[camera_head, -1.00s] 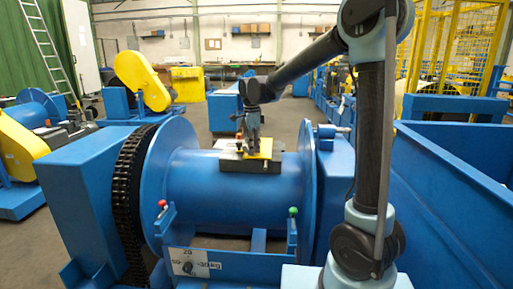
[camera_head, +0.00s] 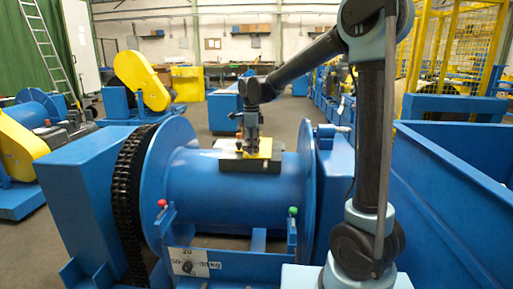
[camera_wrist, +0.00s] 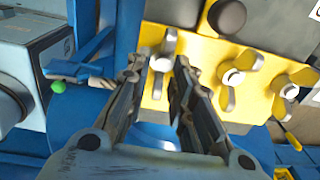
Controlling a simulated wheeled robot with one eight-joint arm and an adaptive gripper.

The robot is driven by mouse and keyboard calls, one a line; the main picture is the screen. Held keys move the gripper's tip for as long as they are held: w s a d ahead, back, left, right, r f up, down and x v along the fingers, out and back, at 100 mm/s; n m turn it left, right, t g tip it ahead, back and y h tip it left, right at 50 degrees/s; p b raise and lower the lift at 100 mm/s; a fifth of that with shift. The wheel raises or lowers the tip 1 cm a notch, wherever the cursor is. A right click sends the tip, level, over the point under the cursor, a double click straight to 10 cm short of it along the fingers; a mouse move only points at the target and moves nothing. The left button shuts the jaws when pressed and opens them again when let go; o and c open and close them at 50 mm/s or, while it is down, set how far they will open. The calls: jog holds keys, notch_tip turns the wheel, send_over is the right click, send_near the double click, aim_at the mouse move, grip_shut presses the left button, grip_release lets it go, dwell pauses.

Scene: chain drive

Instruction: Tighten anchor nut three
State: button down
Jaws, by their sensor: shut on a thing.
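A yellow plate (camera_head: 265,147) sits on a dark block on top of the blue drum; it also shows in the wrist view (camera_wrist: 262,105). In the wrist view several silver wing nuts stand in a row along it. The leftmost wing nut (camera_wrist: 162,62) is between my fingertips, and my gripper (camera_wrist: 158,66) is shut on it. The middle wing nut (camera_wrist: 236,76) and the right wing nut (camera_wrist: 290,89) stand free to the right. In the head view my gripper (camera_head: 250,146) points down at the plate, and the nuts are too small to tell apart.
The blue drum (camera_head: 230,190) has flanges at both ends and a black chain (camera_head: 132,190) on its left. A red knob (camera_head: 162,203) and a green knob (camera_head: 293,211) stand on the front frame. A large blue bin (camera_head: 450,180) fills the right side.

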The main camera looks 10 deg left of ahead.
jog(key=c, duration=1.7)
grip_release()
jog(key=shift+w, duration=0.1)
jog(key=r, duration=1.2)
jog(key=shift+s+a, duration=0.2)
jog(key=shift+s+f, duration=0.1)
